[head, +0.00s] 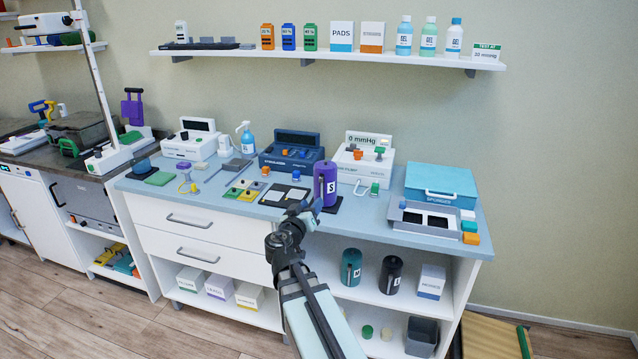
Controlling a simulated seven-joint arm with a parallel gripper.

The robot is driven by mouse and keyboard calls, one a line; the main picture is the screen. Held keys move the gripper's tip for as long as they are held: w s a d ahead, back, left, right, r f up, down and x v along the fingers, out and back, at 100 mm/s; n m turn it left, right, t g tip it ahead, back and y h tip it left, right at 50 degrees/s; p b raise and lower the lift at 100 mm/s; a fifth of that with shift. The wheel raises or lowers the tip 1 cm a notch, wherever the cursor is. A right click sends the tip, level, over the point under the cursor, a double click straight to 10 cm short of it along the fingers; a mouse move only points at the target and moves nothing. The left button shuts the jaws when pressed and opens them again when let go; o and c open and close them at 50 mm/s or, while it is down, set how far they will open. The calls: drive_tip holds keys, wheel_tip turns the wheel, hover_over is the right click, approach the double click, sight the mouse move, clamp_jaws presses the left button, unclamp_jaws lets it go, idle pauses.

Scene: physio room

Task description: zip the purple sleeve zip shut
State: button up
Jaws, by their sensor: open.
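The purple sleeve (325,180) is a cylinder with a white "S" label. It stands upright on a dark mat (329,208) near the middle of the blue countertop. Its zip is too small to make out, so I cannot tell how far it is closed. My gripper (304,207) is open, low at the front left of the sleeve, by the counter's front edge. It overlaps the sleeve's lower left in the picture, and I cannot tell whether they touch. Nothing shows between the jaws.
Left of the gripper lies a dark mat with white pads (285,195). A white pressure unit (364,160) stands behind the sleeve. Right are a grey tray (397,215) and a teal box (441,181). Teal (350,267) and black (391,274) cylinders stand on the shelf below.

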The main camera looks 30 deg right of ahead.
drive_tip(key=t, duration=0.1)
drive_tip(key=m, duration=0.4)
approach(321, 179)
drive_tip(key=x, duration=0.8)
drive_tip(key=shift+w, duration=0.15)
clamp_jaws()
idle(0.6)
